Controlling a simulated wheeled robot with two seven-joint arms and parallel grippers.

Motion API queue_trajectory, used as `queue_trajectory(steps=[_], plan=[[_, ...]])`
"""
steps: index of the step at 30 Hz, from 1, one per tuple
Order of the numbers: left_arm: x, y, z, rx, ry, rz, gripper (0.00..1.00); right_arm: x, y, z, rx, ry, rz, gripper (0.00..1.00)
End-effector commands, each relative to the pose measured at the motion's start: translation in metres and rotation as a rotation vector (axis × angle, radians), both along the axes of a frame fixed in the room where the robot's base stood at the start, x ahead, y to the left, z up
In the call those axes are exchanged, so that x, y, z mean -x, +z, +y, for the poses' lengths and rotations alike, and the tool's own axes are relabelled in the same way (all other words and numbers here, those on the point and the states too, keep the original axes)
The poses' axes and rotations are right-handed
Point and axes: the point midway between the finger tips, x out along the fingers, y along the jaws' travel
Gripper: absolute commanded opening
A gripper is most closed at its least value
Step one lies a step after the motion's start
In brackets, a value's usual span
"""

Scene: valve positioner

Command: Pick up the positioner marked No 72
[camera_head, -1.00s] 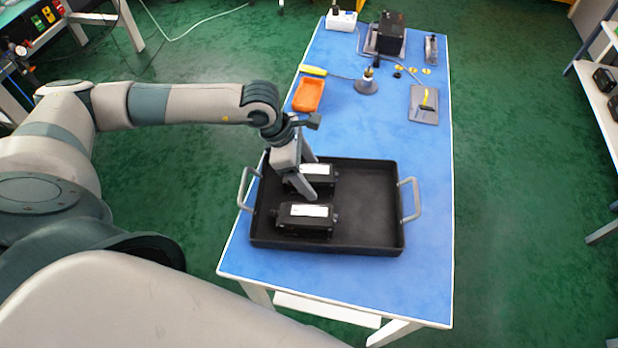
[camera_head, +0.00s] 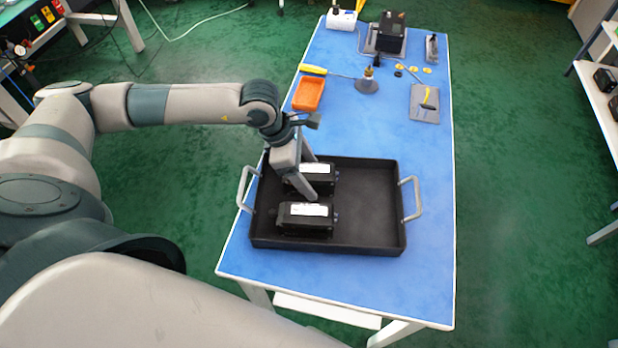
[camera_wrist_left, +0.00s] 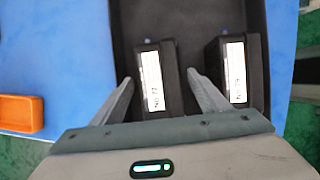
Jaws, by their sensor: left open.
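Two black positioners with white labels lie side by side in a black tray (camera_head: 372,205). In the left wrist view the left positioner (camera_wrist_left: 160,88) has a label that reads No 72. It is the farther positioner (camera_head: 318,171) in the head view, partly hidden by my left gripper (camera_head: 309,180). The nearer positioner (camera_head: 305,217) is the right one in the left wrist view (camera_wrist_left: 237,72), and its label is blurred. My left gripper (camera_wrist_left: 160,78) is open, with one finger on each side of the No 72 positioner. I cannot tell whether they touch it. My right gripper is not in view.
The tray has grey handles (camera_head: 412,199) and its right half is empty. Beyond it on the blue table (camera_head: 365,135) are an orange bin (camera_head: 309,93), a round grey stand (camera_head: 367,85), a grey plate (camera_head: 424,112) and a black device (camera_head: 391,32).

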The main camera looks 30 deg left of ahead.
Motion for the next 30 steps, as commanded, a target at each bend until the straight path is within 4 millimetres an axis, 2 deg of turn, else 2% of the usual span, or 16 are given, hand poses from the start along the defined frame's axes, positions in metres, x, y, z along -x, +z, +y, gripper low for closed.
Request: queue_trajectory(steps=[11,18,19,30], plan=[[0.0000,-0.0008,-0.0002,0.000,0.000,0.000,0.69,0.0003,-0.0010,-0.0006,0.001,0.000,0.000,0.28],[0.0000,-0.0010,-0.0001,0.000,0.000,0.000,0.11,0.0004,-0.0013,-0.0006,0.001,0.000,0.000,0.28],[0.0000,-0.0010,-0.0001,0.000,0.000,0.000,0.06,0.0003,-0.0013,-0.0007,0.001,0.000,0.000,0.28],[-0.0007,0.0018,-0.0003,0.001,-0.001,-0.002,0.06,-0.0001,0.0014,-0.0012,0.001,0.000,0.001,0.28]])
